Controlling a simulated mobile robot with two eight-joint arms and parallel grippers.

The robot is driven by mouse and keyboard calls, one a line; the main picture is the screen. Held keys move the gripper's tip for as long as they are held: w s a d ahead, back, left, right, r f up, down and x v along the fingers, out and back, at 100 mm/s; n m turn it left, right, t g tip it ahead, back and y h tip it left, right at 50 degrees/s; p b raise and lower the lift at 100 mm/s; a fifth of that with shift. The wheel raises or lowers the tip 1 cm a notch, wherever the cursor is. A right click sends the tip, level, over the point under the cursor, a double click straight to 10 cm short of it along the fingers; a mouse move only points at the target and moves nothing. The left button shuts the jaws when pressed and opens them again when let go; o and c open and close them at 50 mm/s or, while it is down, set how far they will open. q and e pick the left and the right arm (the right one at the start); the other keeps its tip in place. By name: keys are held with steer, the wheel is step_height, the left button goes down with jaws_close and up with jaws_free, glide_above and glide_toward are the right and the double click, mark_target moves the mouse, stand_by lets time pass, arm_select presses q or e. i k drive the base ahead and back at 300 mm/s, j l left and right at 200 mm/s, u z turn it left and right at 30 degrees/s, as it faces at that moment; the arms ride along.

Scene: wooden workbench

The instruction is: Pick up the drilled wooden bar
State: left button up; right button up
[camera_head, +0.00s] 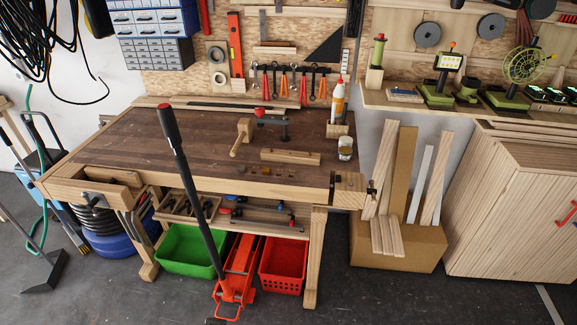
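A light wooden bar (290,157) lies flat on the dark top of the workbench (130,145), right of the middle and near the front edge. It looks like the drilled bar, but its holes are too small to make out clearly. A wooden mallet (242,135) lies just to its left. Neither of my grippers shows in the head view.
A red and black clamp (272,118) sits behind the bar. A small jar (345,148) and a glue bottle (338,103) stand to its right. A red jack's long handle (190,190) rises before the bench.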

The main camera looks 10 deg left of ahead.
mark_target(283, 156)
steer(key=k+u, duration=0.2)
steer(key=u, duration=0.25)
steer(key=k+j+u, duration=0.1)
steer(key=u, duration=0.35)
steer(key=i+l+u, duration=0.1)
steer(key=l+u, duration=0.15)
steer(key=u, duration=0.25)
steer(key=l+u, duration=0.25)
steer(key=u, duration=0.2)
steer(key=i+l, duration=0.1)
steer(key=l, duration=0.5)
steer(key=i+l, duration=0.1)
steer(key=l, duration=0.5)
steer(key=i+l, duration=0.1)
steer(key=l, duration=0.5)
steer(key=i+l, duration=0.1)
steer(key=l, duration=0.5)
steer(key=i+l, duration=0.1)
steer(key=l, duration=0.5)
steer(key=i+l, duration=0.1)
steer(key=l, duration=0.5)
